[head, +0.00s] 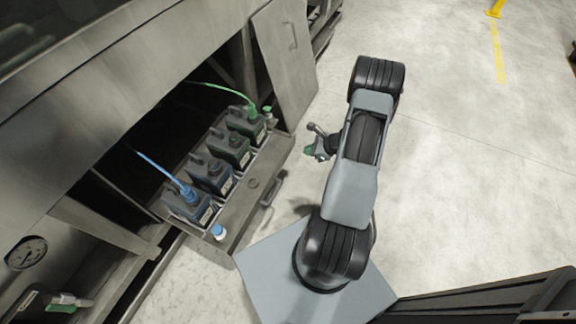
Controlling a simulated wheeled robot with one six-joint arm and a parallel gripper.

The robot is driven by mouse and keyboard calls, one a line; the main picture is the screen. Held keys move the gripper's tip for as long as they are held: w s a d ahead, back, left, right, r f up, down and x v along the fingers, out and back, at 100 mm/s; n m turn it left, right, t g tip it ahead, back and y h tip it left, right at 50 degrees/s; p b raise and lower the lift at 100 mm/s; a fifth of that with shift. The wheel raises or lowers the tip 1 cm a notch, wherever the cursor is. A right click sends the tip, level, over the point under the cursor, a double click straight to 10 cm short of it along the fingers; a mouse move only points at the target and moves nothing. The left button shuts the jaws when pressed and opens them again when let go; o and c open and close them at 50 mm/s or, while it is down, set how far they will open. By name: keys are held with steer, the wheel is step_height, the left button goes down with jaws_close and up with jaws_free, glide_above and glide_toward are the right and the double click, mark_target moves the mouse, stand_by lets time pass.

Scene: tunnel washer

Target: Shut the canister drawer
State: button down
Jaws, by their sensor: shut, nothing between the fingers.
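The canister drawer (238,212) is pulled out from the low opening of the steel machine. It holds a row of several dark canisters; the nearest (190,207) has a blue hose and the farthest (246,124) a green hose. A bar handle (273,188) sits on the drawer's outer front. My gripper (311,152) is shut and empty, to the right of the drawer's far end and apart from it in the picture. Its height against the drawer is hard to tell.
A steel door (284,62) stands open beyond the drawer. A small white bottle with a blue cap (218,232) is at the drawer's near end. A gauge (26,253) is on the machine at left. Concrete floor (460,170) is clear to the right.

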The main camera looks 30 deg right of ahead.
step_height(320, 180, down, 6)
steer(key=d+f+m+b, duration=0.1)
steer(key=m, duration=0.1)
steer(key=b, duration=0.3)
glide_toward(283, 159)
steer(key=shift+t+h, duration=0.3)
steer(key=shift+t, duration=0.1)
steer(key=a+f, duration=0.1)
steer(key=w+f, duration=0.1)
steer(key=f, duration=0.1)
steer(key=w+a+f, duration=0.1)
steer(key=shift+a+f, duration=0.2)
steer(key=shift+a, duration=0.1)
steer(key=shift+w+a+b, duration=0.3)
steer(key=shift+w+a, duration=0.1)
steer(key=shift+w, duration=0.25)
steer(key=shift+w, duration=0.1)
